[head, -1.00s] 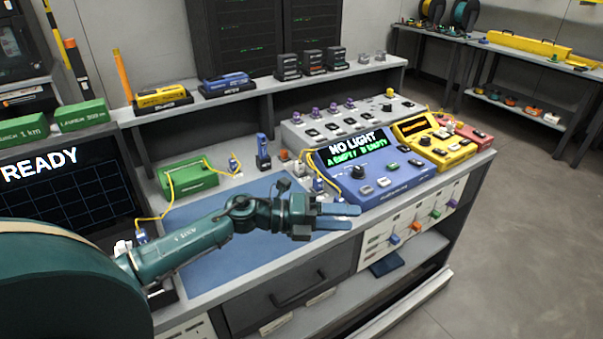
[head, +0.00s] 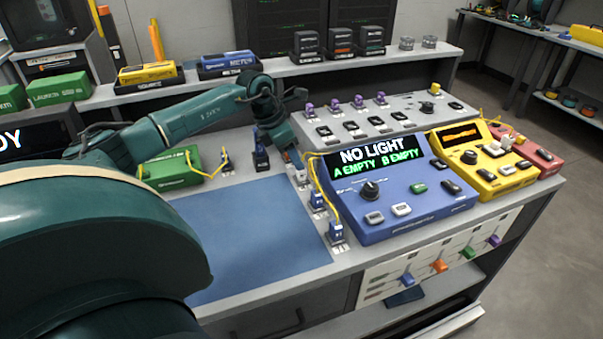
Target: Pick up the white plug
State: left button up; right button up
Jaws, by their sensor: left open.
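A small pale block that looks like the white plug (head: 301,178) stands on the bench just left of the blue tester, behind the mat. It is small and partly hidden, so its shape is not clear. My left gripper (head: 294,164) reaches over from the left with its jaws pointing down, just above and behind this block. The jaws are open, and I cannot tell whether they are around the block or only near it. My right gripper is not in view.
The blue tester (head: 400,195) reads NO LIGHT. Blue plugs (head: 318,203) with yellow cables stand along its left edge. A green box (head: 170,172) sits at the left. A grey panel (head: 390,128) with switches lies behind. The blue mat (head: 250,230) is clear.

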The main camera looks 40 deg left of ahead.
aim_at(301, 174)
pick_arm(q)
jog(key=x, duration=0.5)
jog(key=shift+w+d+f, duration=0.2)
jog(key=shift+f, duration=0.15)
jog(key=c, duration=1.1)
